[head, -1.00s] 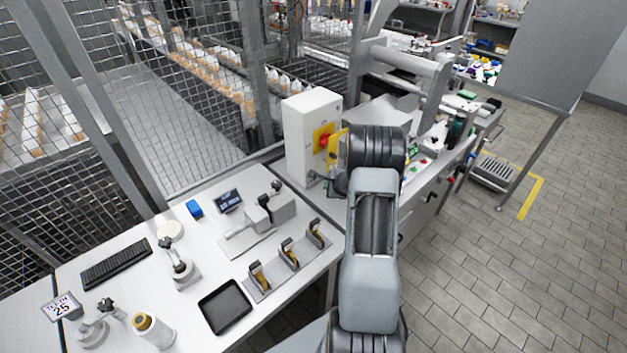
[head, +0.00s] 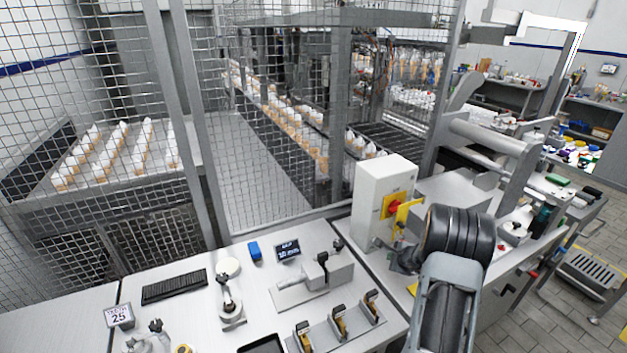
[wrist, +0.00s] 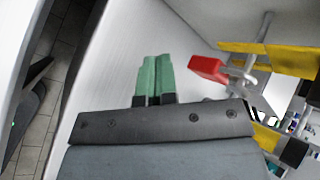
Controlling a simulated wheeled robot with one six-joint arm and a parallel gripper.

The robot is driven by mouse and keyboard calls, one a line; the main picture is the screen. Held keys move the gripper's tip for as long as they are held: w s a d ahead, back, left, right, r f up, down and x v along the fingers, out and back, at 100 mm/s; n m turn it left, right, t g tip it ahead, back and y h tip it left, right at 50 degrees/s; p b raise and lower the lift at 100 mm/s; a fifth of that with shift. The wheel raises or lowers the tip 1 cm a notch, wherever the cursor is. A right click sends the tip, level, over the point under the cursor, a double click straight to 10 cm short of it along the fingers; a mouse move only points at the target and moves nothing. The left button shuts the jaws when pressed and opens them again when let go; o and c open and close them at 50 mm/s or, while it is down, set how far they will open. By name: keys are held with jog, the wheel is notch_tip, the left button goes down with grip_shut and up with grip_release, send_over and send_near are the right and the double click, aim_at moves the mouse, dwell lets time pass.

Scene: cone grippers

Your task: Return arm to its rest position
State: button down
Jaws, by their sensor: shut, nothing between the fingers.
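My gripper (wrist: 153,80) shows in the wrist view with its two green fingers together and nothing between them. It points at a pale grey-white surface. In the head view my arm is folded at the lower right, in front of the white control box (head: 381,190). My gripper is mostly hidden there behind the dark arm joint. A red switch handle (wrist: 208,70) and a yellow plate (wrist: 285,60) lie to the right of the fingers in the wrist view, apart from them.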

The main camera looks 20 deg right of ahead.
jog(key=s+a+r+n+g+y, duration=0.1)
jog(key=s+a+r+n+y, duration=0.15)
jog(key=a+r+n, duration=0.6)
jog(key=s+a+r+n+g+y, duration=0.1)
jog(key=s+a+r+n+y, duration=0.15)
jog(key=a+r+n, duration=0.65)
jog(key=s+a+r+n+g+h, duration=0.1)
jog(key=s+a+r+n+h, duration=0.1)
jog(key=s+a, duration=0.3)
jog(key=s+a+r+n+g+h, duration=0.1)
jog(key=s+a+r+n+h, duration=0.1)
jog(key=s, duration=1.1)
jog(key=a+r+n, duration=0.1)
jog(key=a+n, duration=0.1)
jog(key=a, duration=0.1)
jog(key=shift+s+r+g+h, duration=0.15)
jog(key=shift+r+g+h, duration=0.15)
jog(key=shift+r+h, duration=0.1)
jog(key=shift+a+n, duration=0.1)
jog(key=shift+n, duration=0.15)
